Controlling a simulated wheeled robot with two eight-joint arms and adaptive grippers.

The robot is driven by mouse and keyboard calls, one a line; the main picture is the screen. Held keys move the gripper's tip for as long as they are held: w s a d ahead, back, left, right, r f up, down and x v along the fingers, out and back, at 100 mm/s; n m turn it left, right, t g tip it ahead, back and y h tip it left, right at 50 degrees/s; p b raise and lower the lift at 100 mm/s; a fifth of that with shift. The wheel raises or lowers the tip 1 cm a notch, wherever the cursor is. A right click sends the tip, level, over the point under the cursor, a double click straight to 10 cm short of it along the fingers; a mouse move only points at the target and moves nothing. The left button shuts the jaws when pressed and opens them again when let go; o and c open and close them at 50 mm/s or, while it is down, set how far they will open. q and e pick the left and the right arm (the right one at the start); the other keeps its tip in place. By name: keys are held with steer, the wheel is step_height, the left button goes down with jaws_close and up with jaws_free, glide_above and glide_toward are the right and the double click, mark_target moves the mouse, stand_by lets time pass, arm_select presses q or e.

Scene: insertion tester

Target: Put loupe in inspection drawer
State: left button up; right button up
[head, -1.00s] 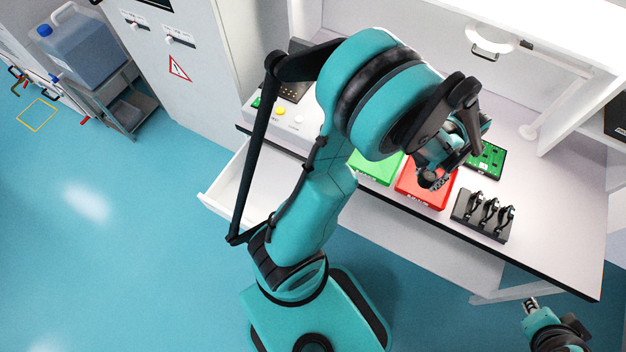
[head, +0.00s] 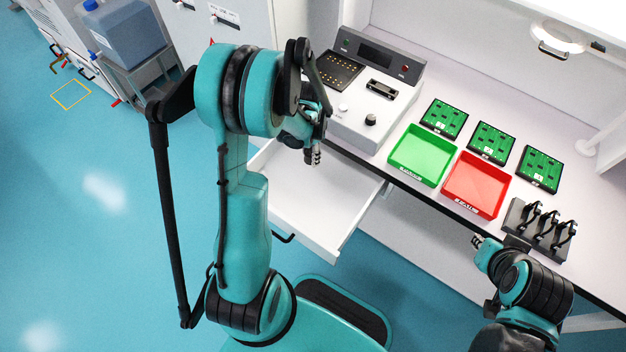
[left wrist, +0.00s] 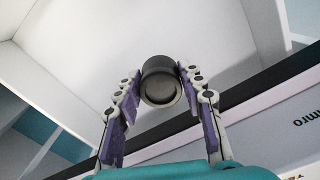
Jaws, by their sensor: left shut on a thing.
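The loupe, a short dark grey cylinder (left wrist: 160,82), is between the fingertips of my left gripper (left wrist: 157,85) in the left wrist view. The gripper is shut on it. In the head view my left gripper (head: 313,155) hangs over the back of the open white drawer (head: 345,237), which sticks out below the bench. The loupe is too small to make out there. The drawer's bare white inside shows behind the loupe in the left wrist view. My right gripper (head: 478,241) is beside the bench's front edge; its fingers are too small to judge.
The tester (head: 370,110) stands on the bench behind the drawer. A green tray (head: 424,155), a red tray (head: 476,185), several green boards (head: 490,142) and a black rack (head: 540,228) lie to the right. The bench edge runs close to my left gripper.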

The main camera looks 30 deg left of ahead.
mark_target(311, 175)
arm_select(q)
step_height(311, 175, down, 10)
steer(key=b, duration=0.4)
steer(key=shift+r, duration=0.3)
steer(key=shift+d, duration=0.1)
steer(key=o, duration=1.1)
steer(key=shift+o, duration=0.2)
